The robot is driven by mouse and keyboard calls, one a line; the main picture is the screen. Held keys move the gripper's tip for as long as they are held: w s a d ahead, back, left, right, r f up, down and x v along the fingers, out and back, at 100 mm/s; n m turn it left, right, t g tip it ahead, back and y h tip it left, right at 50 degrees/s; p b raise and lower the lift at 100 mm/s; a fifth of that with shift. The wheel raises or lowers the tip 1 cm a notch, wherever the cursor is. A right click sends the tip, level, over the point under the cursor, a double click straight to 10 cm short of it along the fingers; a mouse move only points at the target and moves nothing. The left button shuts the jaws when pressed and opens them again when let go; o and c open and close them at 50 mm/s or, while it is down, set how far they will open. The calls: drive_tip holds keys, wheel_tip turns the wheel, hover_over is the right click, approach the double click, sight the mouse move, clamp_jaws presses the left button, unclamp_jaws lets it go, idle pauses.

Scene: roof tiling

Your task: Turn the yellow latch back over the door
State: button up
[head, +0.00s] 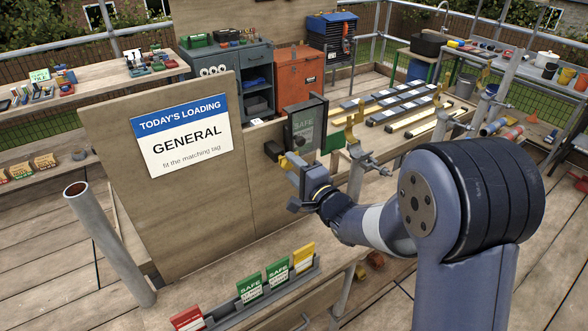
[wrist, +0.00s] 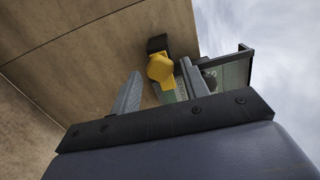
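The yellow latch (wrist: 161,69) sits on a black block (wrist: 157,43) fixed to the wooden board. In the head view only a small bit of yellow (head: 283,161) shows beside my gripper (head: 291,168). In the wrist view my gripper (wrist: 160,88) has its two fingers apart, with the latch showing between and beyond them; I cannot tell whether they touch it. The dark-framed door (head: 322,116) of the tag holder is just right of the latch, with a green SAFE tag (head: 303,124) behind it. The right finger hides part of the holder in the wrist view.
The board (head: 222,180) carries a "GENERAL" loading sign (head: 187,138). A tag rack (head: 240,310) with red, green and yellow tags stands below. A scaffold pole (head: 105,240) rises at left; a brass-coloured clamp (head: 353,133) stands right of the holder.

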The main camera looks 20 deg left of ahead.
drive_tip(key=shift+o, duration=0.3)
drive_tip(key=b+v, duration=0.2)
drive_tip(key=v, duration=0.8)
drive_tip(key=shift+s+d, duration=0.25)
drive_tip(key=shift+s, duration=0.1)
drive_tip(key=p+x, duration=0.2)
drive_tip(key=x, duration=0.9)
drive_tip(key=shift+w, duration=0.1)
drive_tip(key=shift+d, duration=0.1)
